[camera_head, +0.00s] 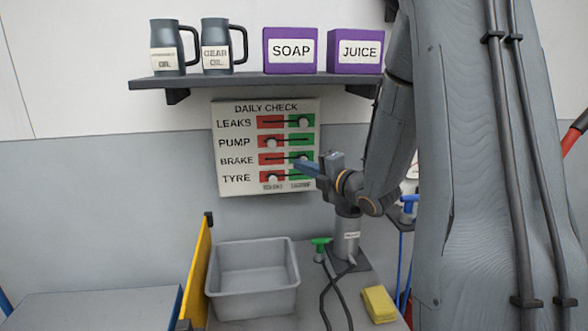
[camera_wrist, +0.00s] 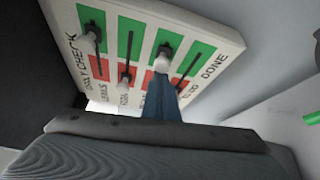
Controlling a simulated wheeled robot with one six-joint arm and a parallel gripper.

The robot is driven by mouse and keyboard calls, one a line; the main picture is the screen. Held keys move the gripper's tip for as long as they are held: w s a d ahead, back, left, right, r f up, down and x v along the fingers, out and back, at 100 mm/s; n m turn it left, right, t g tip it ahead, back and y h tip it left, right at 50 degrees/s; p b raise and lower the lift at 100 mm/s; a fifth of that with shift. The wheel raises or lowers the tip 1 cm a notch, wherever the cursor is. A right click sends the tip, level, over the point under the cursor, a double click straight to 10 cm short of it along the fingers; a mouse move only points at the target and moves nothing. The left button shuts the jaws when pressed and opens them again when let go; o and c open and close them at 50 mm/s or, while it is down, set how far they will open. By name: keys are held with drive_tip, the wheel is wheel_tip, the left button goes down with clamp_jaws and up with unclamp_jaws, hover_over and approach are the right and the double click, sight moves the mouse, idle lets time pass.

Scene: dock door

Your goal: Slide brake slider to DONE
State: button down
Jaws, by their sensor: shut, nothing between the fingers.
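The daily check board (camera_head: 228,182) hangs on the wall under the shelf, with four labelled rows, each red on the left and green on the right. The brake slider's pale knob (camera_head: 303,158) is at the green side of its row. It also shows over green in the wrist view (camera_wrist: 162,62). My gripper (camera_head: 299,165) is shut and empty, with its blue fingers pointing at the board beside the brake knob. In the wrist view the fingertips (camera_wrist: 160,80) sit just below that knob; I cannot tell whether they touch it.
The leaks knob (camera_head: 303,122) is on green; the pump knob (camera_head: 271,142) and tyre knob (camera_head: 272,177) are on red. A shelf (camera_head: 230,82) with jugs and purple boxes is above. A grey bin (camera_head: 252,297) and yellow sponge (camera_head: 379,304) are below.

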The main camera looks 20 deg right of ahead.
drive_tip(key=shift+d, duration=0.1)
drive_tip(key=a+b, duration=0.2)
drive_tip(key=a, duration=0.2)
drive_tip(key=b+v, duration=0.2)
drive_tip(key=v, duration=0.7)
drive_tip(key=shift+s+f, duration=0.25)
drive_tip(key=shift+s, duration=0.2)
